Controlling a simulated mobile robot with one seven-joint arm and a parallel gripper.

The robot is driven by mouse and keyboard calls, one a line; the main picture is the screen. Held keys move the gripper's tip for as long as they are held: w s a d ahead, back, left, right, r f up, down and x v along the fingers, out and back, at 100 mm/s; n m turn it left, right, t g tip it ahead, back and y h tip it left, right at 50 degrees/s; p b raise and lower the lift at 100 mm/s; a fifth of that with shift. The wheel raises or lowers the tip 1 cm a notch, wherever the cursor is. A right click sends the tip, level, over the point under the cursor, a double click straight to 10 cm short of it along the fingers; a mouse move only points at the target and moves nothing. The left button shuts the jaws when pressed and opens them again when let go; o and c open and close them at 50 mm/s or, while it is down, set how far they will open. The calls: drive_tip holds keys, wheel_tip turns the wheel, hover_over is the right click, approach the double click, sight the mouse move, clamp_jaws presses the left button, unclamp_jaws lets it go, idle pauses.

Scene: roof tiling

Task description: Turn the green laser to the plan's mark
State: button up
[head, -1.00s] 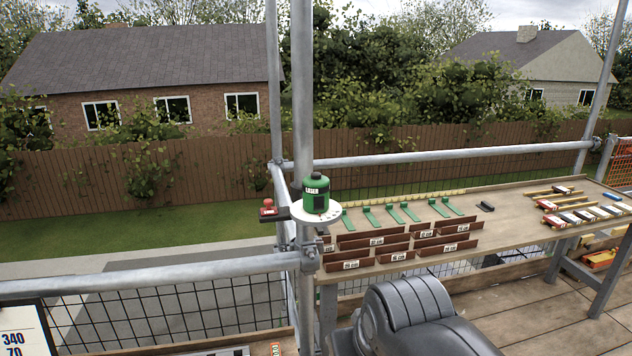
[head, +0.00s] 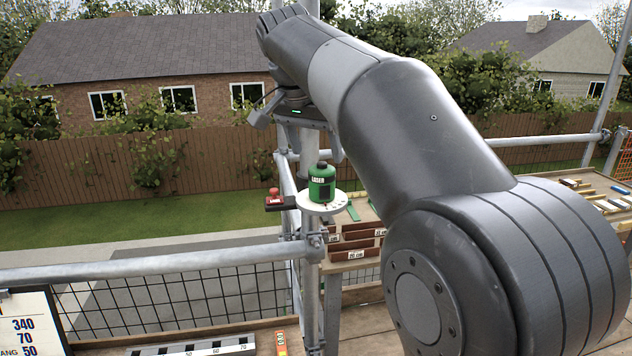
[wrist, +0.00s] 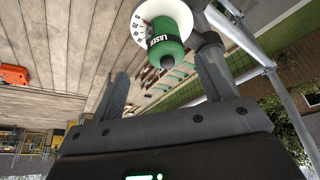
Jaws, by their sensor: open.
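The green laser (head: 322,182) stands upright on a round white dial (head: 321,203) fixed by the scaffold post. In the wrist view the laser (wrist: 170,42) shows its LASER label, and the dial (wrist: 142,22) carries marks and numbers too small to read. My gripper (head: 298,137) hangs above the laser, open. In the wrist view my gripper (wrist: 162,78) has its fingers spread apart, with the laser ahead between them and no visible contact. The plan board (head: 28,325) at the lower left shows 340, 70 and 50; part of it is cut off.
A red-topped button box (head: 275,199) sits just left of the dial. Scaffold rails (head: 150,263) and the post surround the laser. A bench with brown tiles (head: 357,244) lies to the right, partly hidden by my arm. A level or ruler (head: 195,347) lies at the front.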

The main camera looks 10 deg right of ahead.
sight(324, 181)
drive_tip(key=x, duration=0.7)
drive_tip(key=w+x, duration=0.1)
drive_tip(key=x, duration=0.2)
drive_tip(key=shift+w+f, duration=0.1)
drive_tip(key=shift+c, duration=0.3)
drive_tip(key=c, duration=0.9)
